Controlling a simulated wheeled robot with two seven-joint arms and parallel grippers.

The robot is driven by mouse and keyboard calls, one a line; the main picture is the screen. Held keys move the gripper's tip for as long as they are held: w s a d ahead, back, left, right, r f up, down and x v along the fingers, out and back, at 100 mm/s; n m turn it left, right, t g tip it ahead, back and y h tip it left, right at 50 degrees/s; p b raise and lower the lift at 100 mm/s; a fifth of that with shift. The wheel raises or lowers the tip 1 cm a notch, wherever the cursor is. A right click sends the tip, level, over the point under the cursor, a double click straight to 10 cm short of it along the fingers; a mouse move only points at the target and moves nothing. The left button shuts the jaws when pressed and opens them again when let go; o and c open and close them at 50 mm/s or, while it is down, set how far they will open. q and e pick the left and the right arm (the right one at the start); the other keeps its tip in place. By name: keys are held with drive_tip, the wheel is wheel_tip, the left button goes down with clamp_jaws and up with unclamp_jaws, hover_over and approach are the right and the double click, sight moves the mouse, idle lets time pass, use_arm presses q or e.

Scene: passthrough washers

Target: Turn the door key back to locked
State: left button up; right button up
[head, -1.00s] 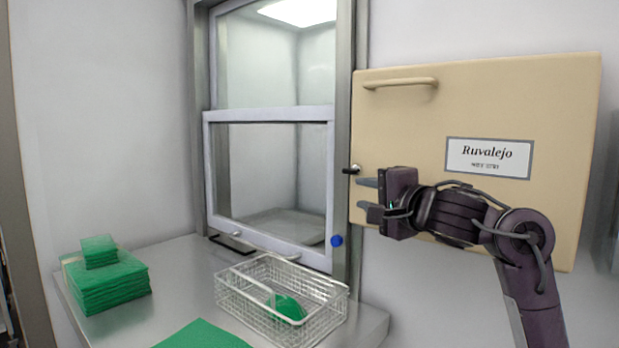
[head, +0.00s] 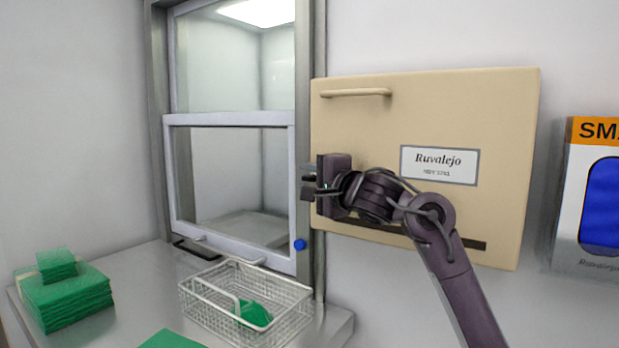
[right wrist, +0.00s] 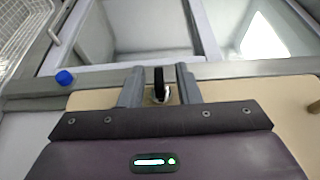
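The key has a black head (right wrist: 159,78) and a silver collar (right wrist: 161,95), seen in the right wrist view at the edge of the beige panel. In the head view the right gripper mostly hides it. My right gripper (head: 307,182) is at the left edge of the beige panel (head: 370,120), which carries a "Ruvalejo" label. In the right wrist view the right gripper (right wrist: 160,85) is open, with one finger on each side of the key and a visible gap on both sides. My left gripper is not in view.
A framed sliding window (head: 230,128) with a blue knob (head: 300,245) stands left of the panel. Below, a steel counter (head: 140,275) holds a wire basket (head: 205,300) and stacked green cloths (head: 65,297). A blue-and-orange box (head: 590,200) is at the right.

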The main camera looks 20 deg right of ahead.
drive_tip(key=shift+w, duration=0.1)
clamp_jaws()
drive_tip(key=shift+f, duration=0.1)
